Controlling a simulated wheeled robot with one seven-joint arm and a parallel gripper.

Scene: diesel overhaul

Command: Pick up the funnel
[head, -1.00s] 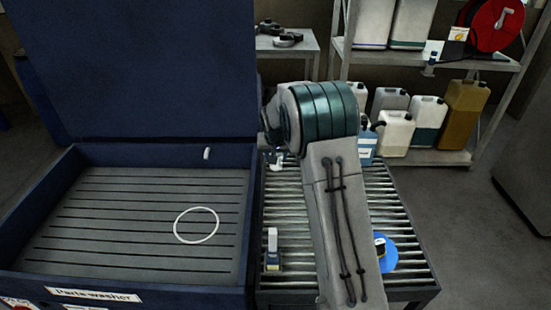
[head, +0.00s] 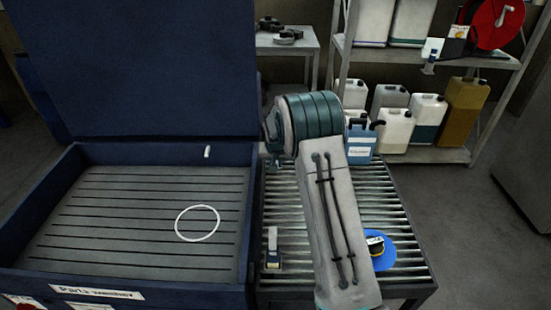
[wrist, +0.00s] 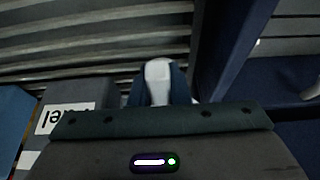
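I cannot make out the funnel for certain. A blue round thing (head: 386,262) with a small dark, yellow and white item on it lies on the right of the slatted table, partly behind my arm. My gripper is mostly hidden behind my arm in the head view, near the table's back left. In the wrist view a rounded white piece (wrist: 158,78) with dark blue sides shows just beyond my gripper's dark edge. I cannot tell whether that is a held thing. No clear finger gap shows.
The slatted table (head: 405,225) adjoins the parts washer (head: 250,220), with its lid up and a white ring (head: 178,226) inside. A blue jug (head: 360,150) stands at the table's back. Shelves with jugs (head: 396,130) are behind.

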